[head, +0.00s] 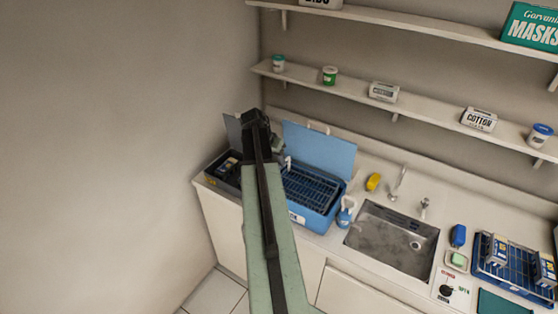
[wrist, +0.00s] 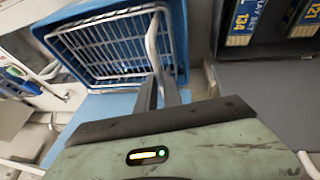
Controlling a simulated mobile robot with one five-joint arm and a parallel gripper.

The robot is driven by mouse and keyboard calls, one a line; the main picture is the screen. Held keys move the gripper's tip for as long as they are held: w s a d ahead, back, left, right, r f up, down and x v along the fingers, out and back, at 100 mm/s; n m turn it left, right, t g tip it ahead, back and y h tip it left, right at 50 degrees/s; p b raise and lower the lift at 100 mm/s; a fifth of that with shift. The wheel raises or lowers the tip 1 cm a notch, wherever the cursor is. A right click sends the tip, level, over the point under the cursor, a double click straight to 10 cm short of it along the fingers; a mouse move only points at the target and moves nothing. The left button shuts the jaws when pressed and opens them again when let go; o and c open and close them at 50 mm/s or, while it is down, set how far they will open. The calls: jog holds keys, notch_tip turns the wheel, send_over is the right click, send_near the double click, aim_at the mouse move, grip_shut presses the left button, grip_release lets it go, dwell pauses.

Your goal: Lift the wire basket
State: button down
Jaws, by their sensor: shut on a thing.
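The wire basket (head: 312,186) sits within the blue tub (head: 315,221), whose blue lid stands open behind it. In the wrist view the basket's pale wire grid (wrist: 115,55) fills the tub (wrist: 62,62), and a pale handle (wrist: 152,42) rises at its edge. My gripper (wrist: 158,88) is shut on this handle. In the head view my gripper (head: 278,146) is at the tub's left back side, and my arm hides part of the tub's left side. I cannot tell whether the basket is clear of the tub's floor.
A dark open box (head: 215,172) with small packs stands left of the tub, close to the wall. A blue spray bottle (head: 345,214) and a sink (head: 393,240) are to its right. A shelf (head: 350,92) runs above.

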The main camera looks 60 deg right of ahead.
jog(key=c, duration=1.5)
grip_release()
jog(key=p+v, duration=0.7)
jog(key=shift+a+r, duration=0.2)
jog(key=shift+r, duration=0.15)
